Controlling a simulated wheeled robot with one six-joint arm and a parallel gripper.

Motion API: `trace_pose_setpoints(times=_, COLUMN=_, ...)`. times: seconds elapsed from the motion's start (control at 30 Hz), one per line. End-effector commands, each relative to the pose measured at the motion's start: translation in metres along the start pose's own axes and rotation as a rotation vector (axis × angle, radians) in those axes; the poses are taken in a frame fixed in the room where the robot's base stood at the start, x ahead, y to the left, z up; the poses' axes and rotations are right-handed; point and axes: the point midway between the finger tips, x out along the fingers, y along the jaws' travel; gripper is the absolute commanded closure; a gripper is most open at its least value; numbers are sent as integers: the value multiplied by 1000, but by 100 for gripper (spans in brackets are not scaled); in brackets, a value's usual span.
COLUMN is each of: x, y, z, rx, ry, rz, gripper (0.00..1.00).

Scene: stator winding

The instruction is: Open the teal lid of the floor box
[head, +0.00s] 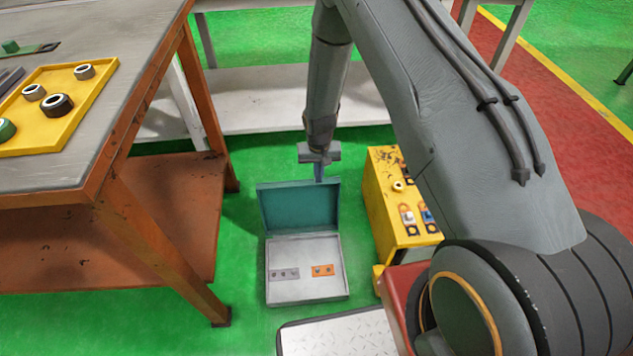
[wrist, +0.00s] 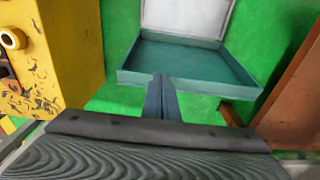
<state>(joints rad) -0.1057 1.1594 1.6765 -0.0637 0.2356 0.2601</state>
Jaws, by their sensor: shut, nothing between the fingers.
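The floor box (head: 306,290) stands on the green floor, and its pale inside faces up in the head view. Its teal lid (head: 299,206) stands raised at the box's far side, tilted up and open. In the wrist view the lid (wrist: 185,60) shows its hollow inner side, with the pale box (wrist: 188,15) beyond it. My gripper (head: 319,172) is shut and empty, just behind the lid's upper edge. In the wrist view its closed fingers (wrist: 161,95) reach to the lid's near rim; I cannot tell whether they touch it.
Inside the box lie a grey plate (head: 284,274) and an orange plate (head: 322,270). A yellow cabinet (head: 381,205) stands close on the right. A workbench (head: 85,150) with a yellow tray (head: 75,110) is on the left. A pale low shelf (head: 270,100) is behind.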

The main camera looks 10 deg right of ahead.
Motion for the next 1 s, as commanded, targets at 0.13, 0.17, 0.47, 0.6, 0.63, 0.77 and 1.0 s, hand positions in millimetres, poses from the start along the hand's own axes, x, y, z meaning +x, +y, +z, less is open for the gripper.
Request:
trace_pose_setpoints(times=0.13, x=-33, y=-7, z=12, rx=-11, ry=4, rz=-2, gripper=100)
trace_pose_setpoints(times=0.17, x=-38, y=-8, z=15, rx=-12, ry=3, rz=-2, gripper=100)
trace_pose_setpoints(times=0.47, x=-70, y=-6, z=30, rx=-9, ry=3, rz=-2, gripper=100)
trace_pose_setpoints(times=0.6, x=-73, y=-6, z=32, rx=-8, ry=3, rz=-1, gripper=100)
trace_pose_setpoints(times=0.63, x=-74, y=-6, z=32, rx=-8, ry=3, rz=-1, gripper=100)
trace_pose_setpoints(times=0.77, x=-78, y=-6, z=31, rx=-9, ry=4, rz=-1, gripper=100)
trace_pose_setpoints(times=1.0, x=-146, y=-12, z=36, rx=-40, ry=3, rz=-3, gripper=100)
